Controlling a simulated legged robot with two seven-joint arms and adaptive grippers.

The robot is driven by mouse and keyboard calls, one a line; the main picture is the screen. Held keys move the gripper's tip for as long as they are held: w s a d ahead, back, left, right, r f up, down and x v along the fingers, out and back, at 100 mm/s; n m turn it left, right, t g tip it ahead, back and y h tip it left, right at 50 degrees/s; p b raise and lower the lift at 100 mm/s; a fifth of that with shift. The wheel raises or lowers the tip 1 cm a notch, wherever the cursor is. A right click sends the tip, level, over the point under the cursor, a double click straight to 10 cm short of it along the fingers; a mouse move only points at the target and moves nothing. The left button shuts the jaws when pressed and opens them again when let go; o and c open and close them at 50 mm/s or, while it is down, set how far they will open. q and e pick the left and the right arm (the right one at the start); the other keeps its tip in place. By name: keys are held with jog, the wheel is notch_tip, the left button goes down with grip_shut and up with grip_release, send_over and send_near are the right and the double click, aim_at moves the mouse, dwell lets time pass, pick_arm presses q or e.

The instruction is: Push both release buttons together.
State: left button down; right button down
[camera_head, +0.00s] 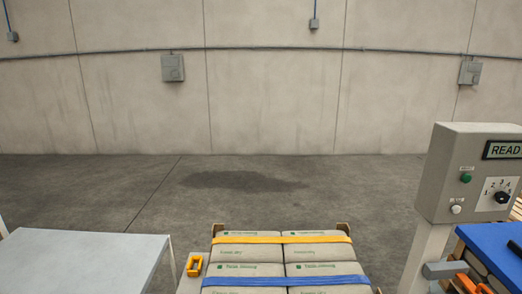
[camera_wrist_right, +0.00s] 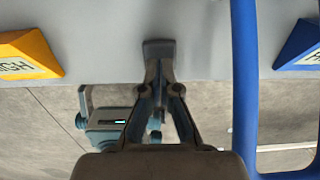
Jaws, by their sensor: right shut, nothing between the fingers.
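A grey control box (camera_head: 459,175) on a post stands at the right of the head view. I cannot tell whether these are the release buttons. My right gripper (camera_wrist_right: 158,48) shows only in the wrist view, shut and empty, its tips over a pale grey surface (camera_wrist_right: 205,50); contact is unclear. My left gripper is not seen.
A pallet of bags (camera_head: 262,252) has yellow and blue straps. A grey table (camera_head: 80,262) stands left, a blue surface (camera_head: 490,245) right. The wrist view shows a yellow wedge (camera_wrist_right: 30,55), a blue wedge (camera_wrist_right: 305,42), a blue bar (camera_wrist_right: 244,80) and a teal-grey device (camera_wrist_right: 103,118).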

dwell(0.3)
jog(key=shift+f+b, duration=0.45)
jog(key=shift+f, duration=0.55)
dwell(0.6)
jog(key=shift+r, duration=0.2)
jog(key=shift+r+p, duration=0.2)
jog(key=shift+p, duration=0.15)
jog(key=shift+f, duration=0.1)
